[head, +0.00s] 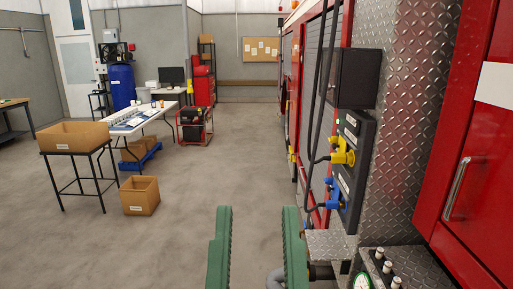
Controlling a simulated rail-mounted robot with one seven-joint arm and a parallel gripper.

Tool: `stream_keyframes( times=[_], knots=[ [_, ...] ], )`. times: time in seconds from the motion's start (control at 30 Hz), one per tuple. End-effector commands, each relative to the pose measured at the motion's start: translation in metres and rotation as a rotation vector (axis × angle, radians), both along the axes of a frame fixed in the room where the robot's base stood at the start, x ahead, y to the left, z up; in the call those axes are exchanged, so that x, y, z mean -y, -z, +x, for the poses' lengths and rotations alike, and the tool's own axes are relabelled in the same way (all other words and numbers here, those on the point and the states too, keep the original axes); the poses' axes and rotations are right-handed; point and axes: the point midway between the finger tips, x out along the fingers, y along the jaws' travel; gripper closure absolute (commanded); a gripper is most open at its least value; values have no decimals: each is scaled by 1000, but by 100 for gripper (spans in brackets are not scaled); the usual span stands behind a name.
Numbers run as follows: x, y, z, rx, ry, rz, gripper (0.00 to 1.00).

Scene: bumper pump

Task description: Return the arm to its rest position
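My gripper (256,215) shows at the bottom middle of the head view as two upright green ribbed fingers. The fingers stand well apart, so it is open. Nothing is held between the fingertips; bare floor shows through the gap. The rest of my arm is below the picture edge and cannot be seen.
The red fire truck's side, with its diamond-plate panel (423,130), stands close on the right. A pump panel (355,165) carries yellow (342,151) and blue (334,195) fittings. Cardboard boxes (140,196) and a table (155,117) are farther left. The middle floor is clear.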

Motion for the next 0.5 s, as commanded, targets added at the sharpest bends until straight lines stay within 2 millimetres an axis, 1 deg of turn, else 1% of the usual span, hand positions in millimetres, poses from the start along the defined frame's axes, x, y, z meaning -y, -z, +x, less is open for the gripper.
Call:
stream_keyframes(
  times=[0.03, 0.07, 0.1, 0.17, 0.2, 0.27, 0.3, 0.4, 0.5],
  knots=[
    [0, -47, 0, 0, -1, 0, 64],
    [-1, -62, 0, 0, -3, 1, 64],
    [-1, -83, 0, -1, -3, 1, 64],
    [-1, -116, 0, -1, -5, 2, 64],
    [-2, -138, 0, -1, -7, 3, 64],
    [-2, -170, 0, -2, -8, 3, 64],
    [-2, -190, 1, -2, -10, 4, 64],
    [-3, -234, 1, -3, -13, 4, 64],
    [-4, -263, 1, -4, -16, 5, 64]
  ],
)
